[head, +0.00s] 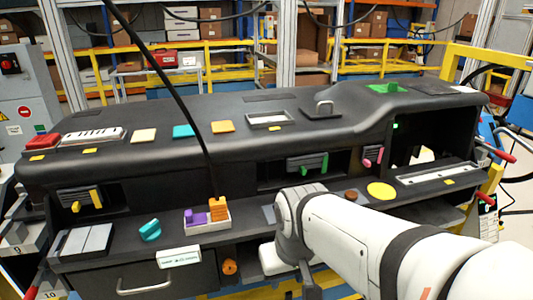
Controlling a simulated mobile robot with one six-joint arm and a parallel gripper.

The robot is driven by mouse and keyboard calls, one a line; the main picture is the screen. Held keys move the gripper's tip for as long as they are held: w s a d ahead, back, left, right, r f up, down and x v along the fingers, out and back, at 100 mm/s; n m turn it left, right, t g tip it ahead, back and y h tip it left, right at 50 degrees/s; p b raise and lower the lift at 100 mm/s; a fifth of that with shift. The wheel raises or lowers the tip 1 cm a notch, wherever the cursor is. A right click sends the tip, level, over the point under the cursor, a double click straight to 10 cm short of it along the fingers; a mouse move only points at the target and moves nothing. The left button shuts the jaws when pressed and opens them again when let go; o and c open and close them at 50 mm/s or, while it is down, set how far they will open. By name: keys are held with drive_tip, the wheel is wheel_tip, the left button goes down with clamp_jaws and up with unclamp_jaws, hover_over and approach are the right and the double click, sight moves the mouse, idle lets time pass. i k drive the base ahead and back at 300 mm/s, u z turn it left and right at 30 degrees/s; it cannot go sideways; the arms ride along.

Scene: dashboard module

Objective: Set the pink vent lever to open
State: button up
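The pink vent lever (367,162) is on a small dark vent at the right of the dashboard's front face, left of the large opening. It is small in the head view, and I cannot tell its exact setting. My white arm comes in from the lower right and bends down in front of the dashboard, below and left of the pink lever. Its end runs down toward the bottom edge. My gripper's fingers do not show. Nothing of my arm touches the pink lever.
Other vents carry a green lever (308,170) and a yellow lever (95,199). A lower ledge holds a teal knob (150,231), a white tray (208,223) with purple and orange pieces, and a yellow disc (381,190). Red-handled clamps (495,151) stick out at the right.

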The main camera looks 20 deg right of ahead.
sight(366, 162)
drive_tip(key=z, duration=1.05)
drive_tip(key=k, duration=1.05)
drive_tip(key=u, duration=0.3)
drive_tip(key=i, duration=1)
drive_tip(key=u, duration=0.05)
